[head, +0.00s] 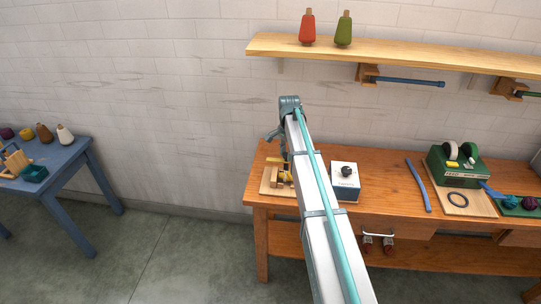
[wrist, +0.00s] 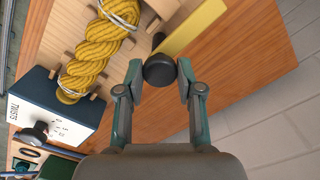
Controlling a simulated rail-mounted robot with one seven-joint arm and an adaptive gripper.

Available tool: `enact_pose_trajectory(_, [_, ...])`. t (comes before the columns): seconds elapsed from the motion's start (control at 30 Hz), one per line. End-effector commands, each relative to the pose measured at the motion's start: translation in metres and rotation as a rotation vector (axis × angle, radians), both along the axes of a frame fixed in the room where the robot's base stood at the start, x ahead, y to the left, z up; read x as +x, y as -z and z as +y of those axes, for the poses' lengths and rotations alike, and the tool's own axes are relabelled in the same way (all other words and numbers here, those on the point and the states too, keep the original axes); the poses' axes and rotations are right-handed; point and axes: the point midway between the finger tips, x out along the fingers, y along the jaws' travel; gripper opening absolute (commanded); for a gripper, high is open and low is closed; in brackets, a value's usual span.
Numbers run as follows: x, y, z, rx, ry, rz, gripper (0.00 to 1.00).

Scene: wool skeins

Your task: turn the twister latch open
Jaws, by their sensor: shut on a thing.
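The twister is a light wooden frame, and it shows in the wrist view with a twisted yellow wool skein (wrist: 100,45) stretched along it. A flat yellow bar (wrist: 196,27) with a black knob (wrist: 159,70) lies beside the skein; it looks like the latch. My gripper (wrist: 160,72) has its two fingertips on either side of the knob and is shut on it. In the head view the twister's wooden base (head: 268,181) sits at the left end of the orange workbench (head: 400,218). My arm hides most of the twister and the gripper there.
A white-topped dial box (head: 345,182) marked "TWISTS" stands close to the twister. A blue strip (head: 418,186) and a green machine (head: 458,165) lie further right. A shelf (head: 400,57) with two cones hangs above. A blue table (head: 75,165) stands at left; floor between is clear.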

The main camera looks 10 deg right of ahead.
Motion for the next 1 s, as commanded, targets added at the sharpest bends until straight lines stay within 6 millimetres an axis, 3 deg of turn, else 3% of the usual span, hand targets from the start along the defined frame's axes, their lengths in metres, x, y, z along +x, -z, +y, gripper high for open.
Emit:
enact_pose_trajectory(0.17, [0.0002,-0.0011,-0.0104,0.0,0.033,-0.003,0.0])
enact_pose_trajectory(0.5, [0.0001,-0.0012,-0.0111,0.0,0.037,-0.003,0.0])
enact_pose_trajectory(0.53, [0.0001,-0.0012,-0.0111,0.0,0.037,-0.003,0.38])
enact_pose_trajectory(0.67, [-0.0001,-0.0011,-0.011,0.0,0.036,-0.002,0.6])
enact_pose_trajectory(1.0, [-0.0007,-0.0013,-0.011,0.0,0.034,-0.001,0.62])
